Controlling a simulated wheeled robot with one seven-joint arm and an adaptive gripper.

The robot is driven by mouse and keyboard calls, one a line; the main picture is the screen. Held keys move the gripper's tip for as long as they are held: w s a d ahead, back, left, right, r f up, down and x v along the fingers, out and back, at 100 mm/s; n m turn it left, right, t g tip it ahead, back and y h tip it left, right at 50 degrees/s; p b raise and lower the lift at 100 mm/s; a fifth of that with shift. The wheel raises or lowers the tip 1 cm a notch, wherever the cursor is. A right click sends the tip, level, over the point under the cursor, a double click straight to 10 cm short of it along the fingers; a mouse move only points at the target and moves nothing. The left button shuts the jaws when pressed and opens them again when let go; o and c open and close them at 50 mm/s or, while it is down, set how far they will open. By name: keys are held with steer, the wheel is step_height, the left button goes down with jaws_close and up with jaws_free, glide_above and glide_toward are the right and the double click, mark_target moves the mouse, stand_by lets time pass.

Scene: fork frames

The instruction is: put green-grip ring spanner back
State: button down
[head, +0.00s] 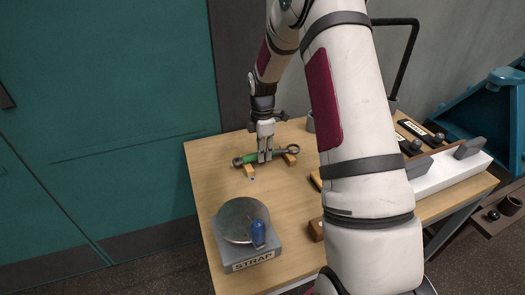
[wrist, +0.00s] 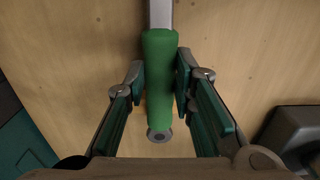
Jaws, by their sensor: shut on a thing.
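The green-grip ring spanner (head: 251,157) is near the back left of the wooden table, level across two small wooden blocks (head: 249,171). Its ring end (head: 293,149) points right. I cannot tell whether it touches the blocks. My gripper (head: 265,158) points down and is shut on the spanner's grip. In the wrist view the green grip (wrist: 160,65) lies between the two fingers, with its grey end towards my palm and the metal shank running out at the top. The ring end is out of the wrist view.
A round metal disc on a grey base marked STRAP (head: 253,262) stands at the table's front left, with a blue item (head: 258,233) on it. A white rack (head: 450,172) with labelled slots is at the right, partly hidden by my arm. Bare tabletop (head: 291,195) lies between.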

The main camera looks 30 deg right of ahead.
steer(key=c, duration=1.4)
jaws_free()
steer(key=shift+f, duration=0.15)
steer(key=shift+o, duration=0.2)
step_height(320, 180, up, 14)
steer(key=p, duration=0.1)
steer(key=s+a+r+m, duration=0.3)
steer(key=s+a+r, duration=0.3)
steer(key=r, duration=0.2)
steer(key=s+a+r+m, duration=0.2)
steer(key=s+a+m, duration=0.1)
steer(key=s, duration=0.4)
steer(key=s+a+r+m+t, duration=0.1)
steer(key=s+a+r+m, duration=0.15)
steer(key=s, duration=0.35)
steer(key=s+a+r+m, duration=0.2)
steer(key=s+a+m, duration=0.1)
steer(key=s, duration=0.4)
steer(key=s+a+f+m+t, duration=0.1)
steer(key=s+m, duration=0.1)
steer(key=s, duration=0.4)
steer(key=s+a+f+m, duration=0.2)
steer(key=s, duration=0.3)
step_height(320, 180, up, 12)
steer(key=t+p, duration=0.2)
steer(key=p, duration=0.8)
steer(key=shift+d+p, duration=0.2)
steer(key=shift+p, duration=0.2)
